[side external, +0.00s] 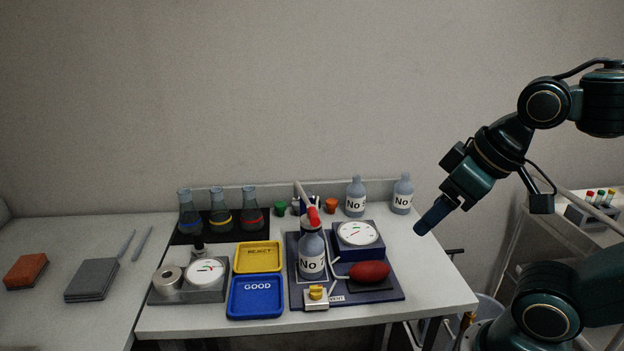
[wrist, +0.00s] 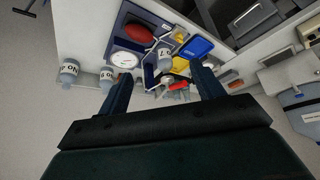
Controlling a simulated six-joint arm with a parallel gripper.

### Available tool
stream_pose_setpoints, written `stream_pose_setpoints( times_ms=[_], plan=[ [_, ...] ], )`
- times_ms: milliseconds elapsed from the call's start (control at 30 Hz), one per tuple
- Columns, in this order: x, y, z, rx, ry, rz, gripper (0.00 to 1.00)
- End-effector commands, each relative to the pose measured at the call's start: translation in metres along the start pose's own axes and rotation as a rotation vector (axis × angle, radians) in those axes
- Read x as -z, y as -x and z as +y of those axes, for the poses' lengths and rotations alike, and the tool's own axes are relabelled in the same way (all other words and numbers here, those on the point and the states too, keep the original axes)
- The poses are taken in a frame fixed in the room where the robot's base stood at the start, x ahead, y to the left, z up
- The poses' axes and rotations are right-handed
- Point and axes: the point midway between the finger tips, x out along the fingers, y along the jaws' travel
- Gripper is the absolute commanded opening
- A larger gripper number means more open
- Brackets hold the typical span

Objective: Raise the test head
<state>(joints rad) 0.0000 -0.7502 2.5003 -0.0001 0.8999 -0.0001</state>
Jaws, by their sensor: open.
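The test head (side external: 312,222) has a red lever and sits over the top of a bottle (side external: 311,257) labelled "No" on a dark blue rig base (side external: 378,296). In the wrist view the red lever (wrist: 178,86) shows between the fingers, and the bottle (wrist: 165,62) lies just beyond it. My gripper (side external: 432,218) hangs in the air to the right of the rig, above the table's right end. In the wrist view my gripper (wrist: 164,86) is open, with nothing between its fingers. Whether the head touches the bottle mouth is hard to tell.
The rig also carries a dial gauge (side external: 358,234), a red bulb (side external: 369,271) and a yellow vent knob (side external: 316,292). Yellow REJECT (side external: 258,257) and blue GOOD (side external: 256,297) trays lie to its left. Two bottles (side external: 355,195) (side external: 402,193) and several flasks (side external: 220,212) stand behind.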

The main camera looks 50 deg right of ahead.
Motion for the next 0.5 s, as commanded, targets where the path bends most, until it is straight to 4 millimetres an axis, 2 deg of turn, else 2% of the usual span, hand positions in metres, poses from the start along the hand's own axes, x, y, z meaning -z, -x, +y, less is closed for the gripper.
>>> stream_pose_setpoints(
  times_ms=[67, 200, 367, 500],
  plan=[
    [0.000, 0.000, 0.000, 0.000, 0.000, 0.000, 0.65],
    [0.002, 0.001, 0.000, 0.000, -0.005, -0.003, 0.39],
    [0.012, 0.003, -0.001, 0.001, -0.035, -0.024, 0.39],
    [0.030, 0.006, -0.002, 0.001, -0.092, -0.061, 0.39]
  ],
)
